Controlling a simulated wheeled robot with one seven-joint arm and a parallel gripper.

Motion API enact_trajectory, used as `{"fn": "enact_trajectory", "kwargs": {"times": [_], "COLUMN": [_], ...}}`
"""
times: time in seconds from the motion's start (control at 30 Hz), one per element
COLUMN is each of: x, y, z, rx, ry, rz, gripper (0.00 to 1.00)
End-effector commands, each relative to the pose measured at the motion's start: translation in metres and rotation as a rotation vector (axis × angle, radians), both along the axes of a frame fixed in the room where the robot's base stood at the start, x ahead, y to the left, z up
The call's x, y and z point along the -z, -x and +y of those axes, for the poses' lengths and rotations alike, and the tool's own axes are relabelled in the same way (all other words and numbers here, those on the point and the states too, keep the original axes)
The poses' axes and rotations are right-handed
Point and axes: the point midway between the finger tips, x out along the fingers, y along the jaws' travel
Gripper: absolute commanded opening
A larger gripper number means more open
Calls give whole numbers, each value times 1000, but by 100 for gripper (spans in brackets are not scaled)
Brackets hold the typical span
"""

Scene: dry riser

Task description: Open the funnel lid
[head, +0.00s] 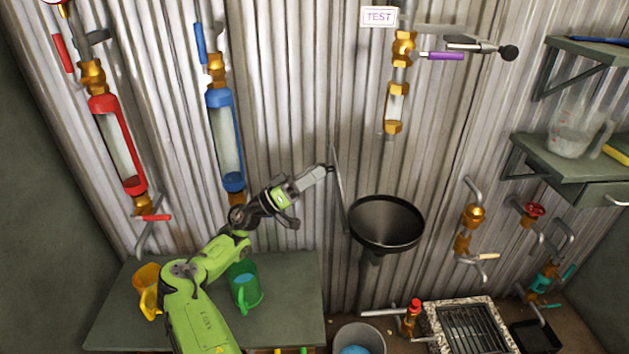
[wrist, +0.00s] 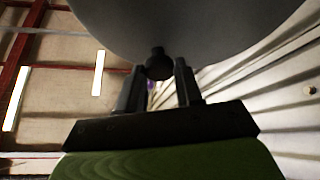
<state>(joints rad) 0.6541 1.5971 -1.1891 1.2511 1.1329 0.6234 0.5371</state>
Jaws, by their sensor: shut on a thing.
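The dark funnel (head: 386,222) is on the corrugated wall, with its wide mouth open and its inside visible. The funnel lid (head: 338,195) stands upright, nearly edge-on, at the left rim of the funnel. My gripper (head: 329,169) is at the lid's left face, near its upper part. In the wrist view, the lid (wrist: 200,25) is a large grey disc across the top. Its dark round knob (wrist: 158,65) sits between the tips of my gripper's two fingers (wrist: 158,80), which are shut on it.
A pipe with a valve marked TEST (head: 379,16) hangs above the funnel. A green bench (head: 290,290) at lower left holds a yellow jug (head: 147,283) and a green jug (head: 245,288). A bucket (head: 359,338) and a floor grate (head: 472,328) are below.

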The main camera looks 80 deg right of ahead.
Motion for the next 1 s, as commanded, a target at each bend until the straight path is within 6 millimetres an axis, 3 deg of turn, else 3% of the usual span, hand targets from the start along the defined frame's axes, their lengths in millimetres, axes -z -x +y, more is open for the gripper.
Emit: {"fn": "enact_trajectory", "kwargs": {"times": [0.53, 0.57, 0.7, 1.0], "x": [1, 1, 1, 3], "y": [0, 0, 0, -3], "z": [0, 0, 0, 1], "rx": [2, 3, 2, 0], "ry": [5, 4, 4, 3], "rz": [23, 24, 22, 22], "gripper": [0, 40, 60, 60]}}
